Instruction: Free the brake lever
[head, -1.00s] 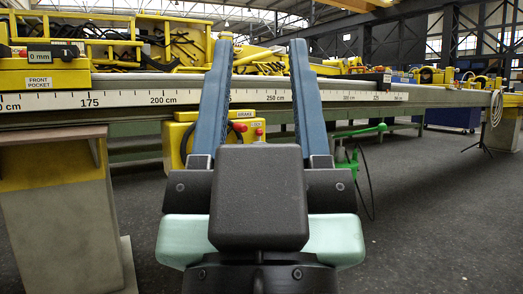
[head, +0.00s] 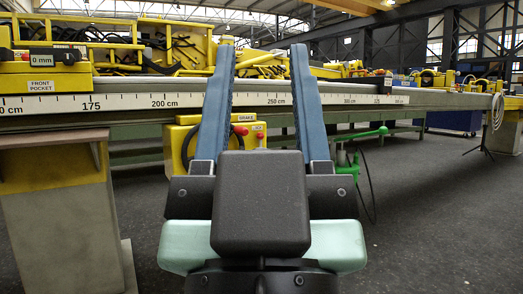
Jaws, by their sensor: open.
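My gripper (head: 262,48) fills the middle of the head view, with its two long blue fingers spread wide and nothing between them. Between the fingers, farther off, a yellow box (head: 255,128) with a BRAKE label hangs below the ruled beam. A red knob (head: 240,130) sits just under that label, and a smaller red knob (head: 261,136) sits to its right. The left finger and the dark gripper body hide much of the box. I cannot tell which knob is the brake lever's end, nor what holds it.
The long beam (head: 130,103) with centimetre marks runs across the view. A grey and yellow pedestal (head: 60,215) stands at left. A green clamp-like part (head: 350,160) with a handle is right of my gripper. The dark floor (head: 440,220) at right is mostly clear.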

